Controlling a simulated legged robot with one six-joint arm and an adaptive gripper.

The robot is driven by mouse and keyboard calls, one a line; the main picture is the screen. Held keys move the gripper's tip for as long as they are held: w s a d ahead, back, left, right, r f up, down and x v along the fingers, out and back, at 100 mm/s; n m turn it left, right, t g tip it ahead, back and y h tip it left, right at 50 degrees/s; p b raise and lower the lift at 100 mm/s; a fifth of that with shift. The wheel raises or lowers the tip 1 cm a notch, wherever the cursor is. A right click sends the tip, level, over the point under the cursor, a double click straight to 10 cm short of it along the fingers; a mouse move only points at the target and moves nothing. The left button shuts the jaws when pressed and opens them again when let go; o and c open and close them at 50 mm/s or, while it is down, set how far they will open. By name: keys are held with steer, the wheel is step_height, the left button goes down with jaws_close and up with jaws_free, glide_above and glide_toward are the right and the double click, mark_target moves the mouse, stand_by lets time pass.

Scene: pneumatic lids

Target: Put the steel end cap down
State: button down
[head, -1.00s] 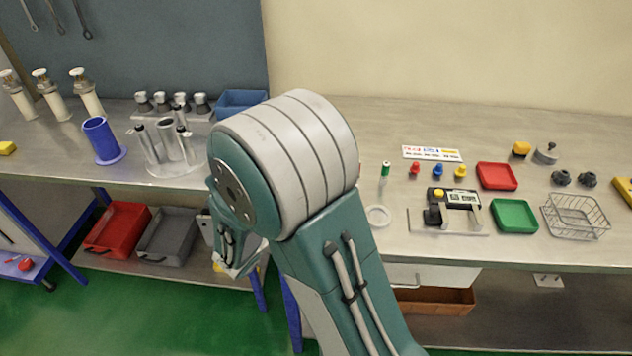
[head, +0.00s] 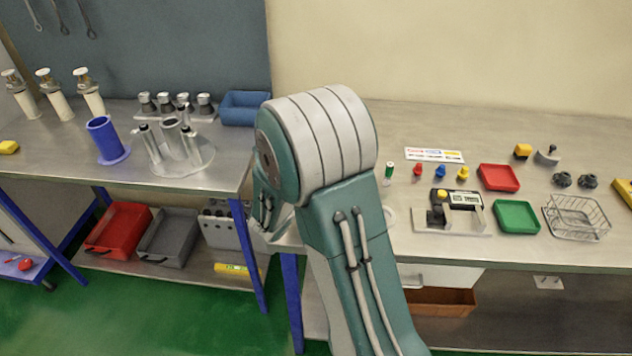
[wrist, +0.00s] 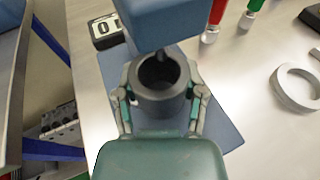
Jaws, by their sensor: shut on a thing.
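The steel end cap (wrist: 158,97) is a dark grey, thick-walled round piece with an open bore. In the wrist view it sits between the two fingers of my gripper (wrist: 161,104), which are shut on it from left and right. Below it is a flat blue base plate (wrist: 222,132), and a blue block (wrist: 155,18) overhangs close beyond the cap's far edge. I cannot tell whether the cap touches the plate. In the head view my arm hides the fingers and the cap.
A small counter with dark digits (wrist: 105,28) stands beside the blue block. A bare metal ring (wrist: 280,90) lies to the right, with a green-topped piece (head: 388,172) and a red piece (head: 417,171) beyond. The bench edge is close on the left; a gap separates the two benches.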

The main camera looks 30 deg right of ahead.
steer(key=shift+f, duration=0.2)
steer(key=shift+d+f, duration=0.2)
steer(key=shift+f, duration=0.05)
steer(key=shift+c, duration=0.8)
jaws_free()
steer(key=shift+a, duration=0.15)
